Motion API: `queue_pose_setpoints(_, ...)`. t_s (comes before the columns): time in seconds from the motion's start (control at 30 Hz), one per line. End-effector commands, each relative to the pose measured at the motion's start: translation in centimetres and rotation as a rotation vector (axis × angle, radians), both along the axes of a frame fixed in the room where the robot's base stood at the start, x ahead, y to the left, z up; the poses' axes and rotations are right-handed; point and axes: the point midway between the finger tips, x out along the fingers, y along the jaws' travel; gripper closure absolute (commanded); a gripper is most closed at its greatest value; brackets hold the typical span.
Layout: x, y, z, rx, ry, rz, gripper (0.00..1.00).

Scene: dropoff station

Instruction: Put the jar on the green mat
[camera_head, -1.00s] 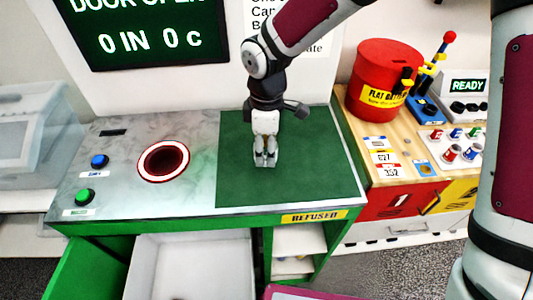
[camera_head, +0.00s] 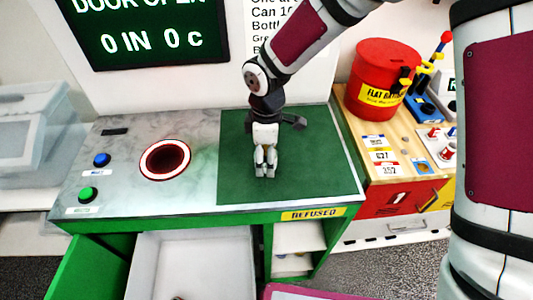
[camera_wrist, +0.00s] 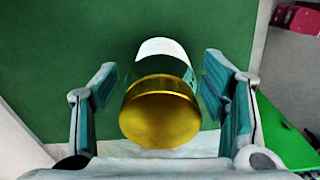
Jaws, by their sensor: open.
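The jar (camera_wrist: 160,108) shows in the wrist view with its gold lid toward the camera and a white label on its body. It is between the two fingers of my gripper (camera_wrist: 163,105), with a gap on each side. The green mat (camera_wrist: 60,50) lies behind it. In the head view my gripper (camera_head: 265,172) points down over the green mat (camera_head: 315,165), and its fingers mostly hide the jar there. My gripper is open. I cannot tell whether the jar's base touches the mat.
A round red-rimmed hole (camera_head: 165,160) is left of the mat, with blue (camera_head: 102,160) and green (camera_head: 88,194) buttons beyond. A white open bin (camera_head: 190,265) is below the front edge. A red bucket (camera_head: 383,80) stands on the wooden bench at right. The mat's right side is clear.

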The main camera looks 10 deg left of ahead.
Motion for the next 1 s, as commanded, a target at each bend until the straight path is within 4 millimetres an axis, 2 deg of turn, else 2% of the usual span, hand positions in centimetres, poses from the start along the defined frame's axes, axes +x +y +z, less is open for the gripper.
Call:
queue_pose_setpoints(0.17, 0.0, 0.0, 0.6, 0.001, -0.002, -0.001, 0.33)
queue_pose_setpoints(0.27, 0.2, 0.0, 1.7, 0.002, -0.003, -0.001, 0.33)
queue_pose_setpoints(0.7, 0.2, 0.0, 10.1, 0.001, -0.004, 0.000, 0.33)
queue_pose_setpoints(0.83, 0.1, 0.0, 11.6, 0.001, -0.002, -0.001, 0.33)
queue_pose_setpoints(1.0, 0.0, 0.0, 12.3, 0.001, 0.000, 0.000, 0.33)
